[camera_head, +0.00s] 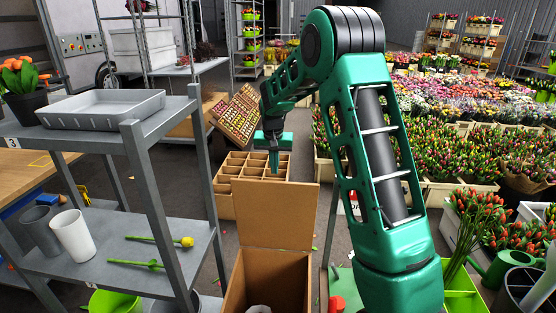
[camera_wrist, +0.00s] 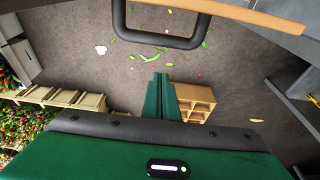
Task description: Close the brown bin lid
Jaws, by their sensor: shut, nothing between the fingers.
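The brown bin (camera_head: 268,280) stands on the floor at the bottom middle of the head view, with its top open. Its brown lid (camera_head: 275,213) stands upright at the bin's far side. My green gripper (camera_head: 273,165) points down above and beyond the lid's top edge, and looks apart from it. In the wrist view my gripper's fingers (camera_wrist: 160,95) are together and empty. A dark loop handle (camera_wrist: 165,42) and a tan edge (camera_wrist: 245,12), which looks like the lid's, show at the top of the wrist view. The bin's inside is mostly out of the wrist view.
A grey shelf rack (camera_head: 165,215) with a tray (camera_head: 103,110), cups and two tulips stands left of the bin. A divided wooden crate (camera_head: 228,172) sits behind the lid. A green crate (camera_head: 460,290) and tulip boxes are at right. Floor with scattered leaves lies below my gripper.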

